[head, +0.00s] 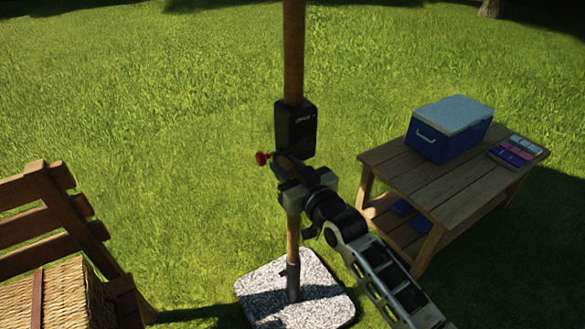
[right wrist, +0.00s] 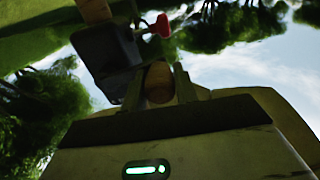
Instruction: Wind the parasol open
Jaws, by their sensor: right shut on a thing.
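The parasol's wooden pole (head: 294,50) stands upright in a pale speckled stone base (head: 255,290). A black crank housing (head: 296,128) is fixed on the pole and shows in the right wrist view (right wrist: 103,62). A red knob (head: 262,158) sticks out to the left below the housing; it also shows in the right wrist view (right wrist: 161,25). The canopy and my left gripper are out of view.
A wooden side table (head: 450,190) at the right holds a blue cooler (head: 440,143) and colourful flat items (head: 518,150). A wooden chair (head: 60,205) and a wicker basket (head: 60,295) are at the lower left. Open grass lies around the pole.

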